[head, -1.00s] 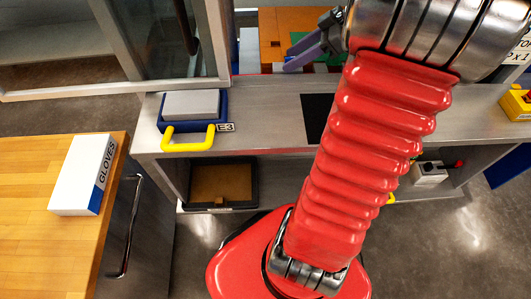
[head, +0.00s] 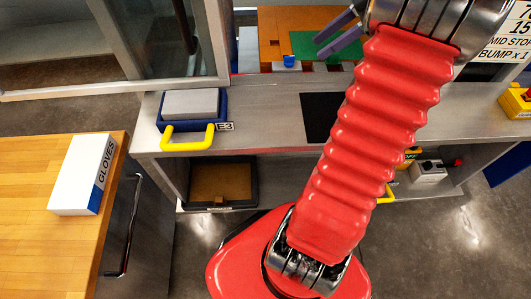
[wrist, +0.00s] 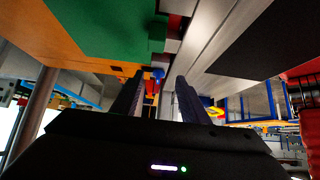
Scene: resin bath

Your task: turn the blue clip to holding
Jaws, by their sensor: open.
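A small blue piece, which looks like the blue clip (head: 290,60), sits on a small pale block at the front edge of the orange and green fixture at the back of the bench. In the wrist view a blue piece (wrist: 158,73) shows between the fingertips and beyond them, with red below it. My gripper (head: 318,48) is open and empty, to the right of the clip in the head view and apart from it. In the wrist view the two dark fingers (wrist: 160,79) stand apart. The clip is too small to tell which way it is turned.
The orange board (head: 275,20) carries a green plate (head: 308,42). A blue tray with a yellow handle (head: 188,140) and grey block stands on the left of the steel bench (head: 265,120). A dark square lies beside it. A gloves box (head: 78,175) is on the wooden counter.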

